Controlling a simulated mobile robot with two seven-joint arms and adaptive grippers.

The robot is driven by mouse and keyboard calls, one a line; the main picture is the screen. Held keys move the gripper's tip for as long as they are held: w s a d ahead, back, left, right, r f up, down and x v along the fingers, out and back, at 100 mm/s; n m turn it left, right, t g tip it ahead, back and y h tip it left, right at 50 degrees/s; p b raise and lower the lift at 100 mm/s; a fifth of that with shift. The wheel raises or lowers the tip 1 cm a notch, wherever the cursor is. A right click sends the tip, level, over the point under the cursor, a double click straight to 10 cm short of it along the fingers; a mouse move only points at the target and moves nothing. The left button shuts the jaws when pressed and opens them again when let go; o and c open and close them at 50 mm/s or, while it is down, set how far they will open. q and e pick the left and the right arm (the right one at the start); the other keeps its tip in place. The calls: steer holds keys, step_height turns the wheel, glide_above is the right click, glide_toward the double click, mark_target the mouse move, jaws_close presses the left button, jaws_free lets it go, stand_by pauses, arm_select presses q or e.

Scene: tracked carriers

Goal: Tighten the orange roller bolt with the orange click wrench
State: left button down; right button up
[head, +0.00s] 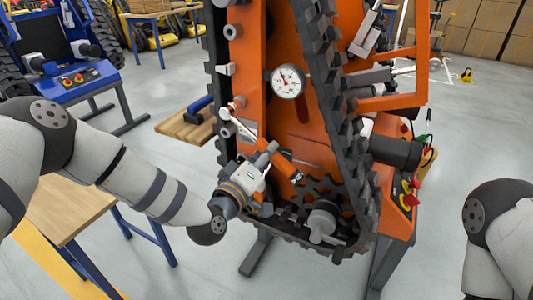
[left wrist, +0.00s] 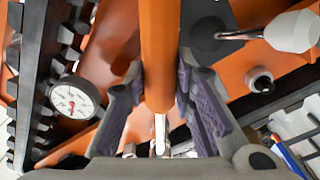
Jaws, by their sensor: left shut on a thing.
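My left gripper (head: 268,160) reaches in from the left to the front of the tracked carrier. In the left wrist view my left gripper (left wrist: 163,90) has its two ridged pads on either side of an orange handle, shut on it. This is the orange click wrench (left wrist: 160,45); a thin steel part shows beyond the handle, between the fingers. In the head view a short piece of the orange wrench (head: 285,164) shows past the fingers, slanting down right toward the sprocket. I cannot make out the orange roller bolt. My right gripper is out of view; only its arm shows at the right edge.
The carrier's black track (head: 345,140) runs around its orange frame, with a dial gauge (head: 287,82) above the gripper. A dark sprocket (head: 335,187) and a grey roller hub (head: 322,222) sit low in the track. A wooden-topped table (head: 65,207) stands at the left.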

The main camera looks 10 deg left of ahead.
arm_select(q)
steer(key=shift+s+d+r+n+p, duration=0.15)
steer(key=shift+d+r+n, duration=0.15)
steer(key=shift+r+n, duration=0.35)
steer(key=shift+s+d+r+n+p, duration=0.1)
steer(key=shift+d+r+n, duration=0.15)
steer(key=shift+r+n, duration=0.35)
steer(key=shift+s+d+r+n+p, duration=0.15)
steer(key=shift+d+r+n, duration=0.15)
steer(key=shift+r+n, duration=0.35)
steer(key=shift+d+r+n, duration=0.15)
steer(key=shift+r+n, duration=0.4)
steer(key=shift+r, duration=0.15)
steer(key=shift+d+r+n, duration=0.1)
steer(key=shift+r+n, duration=0.45)
steer(key=shift+r, duration=0.15)
steer(key=shift+w+a+r+n+p, duration=0.1)
steer(key=shift+a+r+n+p, duration=0.1)
steer(key=shift+r+n, duration=0.8)
steer(key=shift+a+r+n+p, duration=0.1)
steer(key=shift+r+n+p, duration=0.1)
steer(key=shift+r+n, duration=0.8)
steer(key=shift+w+a+r+n+p, duration=0.1)
steer(key=shift+a+r+n+p, duration=0.1)
steer(key=shift+r+n, duration=0.8)
steer(key=shift+r, duration=0.15)
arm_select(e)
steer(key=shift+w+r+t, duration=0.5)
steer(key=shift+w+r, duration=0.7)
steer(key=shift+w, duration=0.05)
